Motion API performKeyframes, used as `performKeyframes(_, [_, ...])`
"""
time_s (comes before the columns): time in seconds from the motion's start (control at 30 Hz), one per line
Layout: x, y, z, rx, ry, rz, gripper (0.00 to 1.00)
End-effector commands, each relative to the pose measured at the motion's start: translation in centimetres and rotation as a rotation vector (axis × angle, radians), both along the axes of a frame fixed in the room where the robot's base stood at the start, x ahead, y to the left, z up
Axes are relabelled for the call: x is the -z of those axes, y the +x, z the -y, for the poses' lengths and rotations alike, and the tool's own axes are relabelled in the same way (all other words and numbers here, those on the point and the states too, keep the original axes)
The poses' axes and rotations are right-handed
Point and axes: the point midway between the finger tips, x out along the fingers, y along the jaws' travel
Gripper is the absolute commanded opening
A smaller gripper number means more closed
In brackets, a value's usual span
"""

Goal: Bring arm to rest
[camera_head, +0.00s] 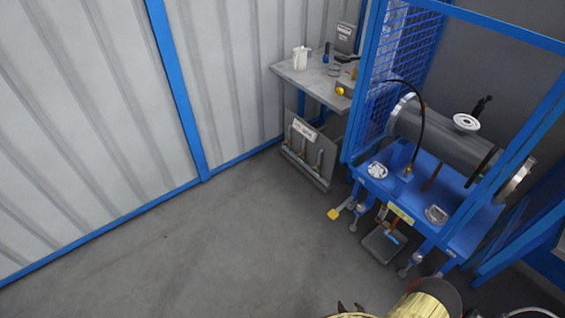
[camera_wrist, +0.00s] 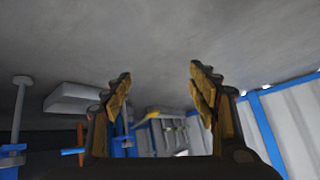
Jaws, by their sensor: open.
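My gripper (camera_wrist: 160,98) is open in the wrist view. In the head view, a gold and dark part of my arm (camera_head: 425,302) shows at the bottom edge, right of the middle. The fingers are mostly cut off there. The flanged shell (camera_head: 440,138), a grey cylinder with bright metal end flanges, lies on a blue stand inside a blue frame at the right. My arm is apart from it, nearer the camera.
A grey table (camera_head: 315,82) with small items stands at the back, left of the blue frame (camera_head: 358,100). A grey box (camera_head: 308,150) is below it. A foot pedal (camera_head: 384,243) lies on the floor before the stand. The floor (camera_head: 190,250) at left is clear up to the corrugated wall (camera_head: 90,120).

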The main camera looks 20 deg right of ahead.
Motion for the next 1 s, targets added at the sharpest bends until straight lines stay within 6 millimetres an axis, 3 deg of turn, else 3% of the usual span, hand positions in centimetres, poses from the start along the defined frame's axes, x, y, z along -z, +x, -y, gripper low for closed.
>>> performKeyframes(0.37, [-2.8,2.7,5.3,-0.022,-0.047,-0.045,0.59])
performKeyframes(0.57, [-5.6,5.1,9.3,-0.037,-0.085,-0.082,0.59])
performKeyframes(0.77, [-11.2,9.6,14.8,-0.053,-0.145,-0.134,0.59])
performKeyframes(1.0, [-22.1,16.9,20.6,-0.065,-0.23,-0.206,0.59])
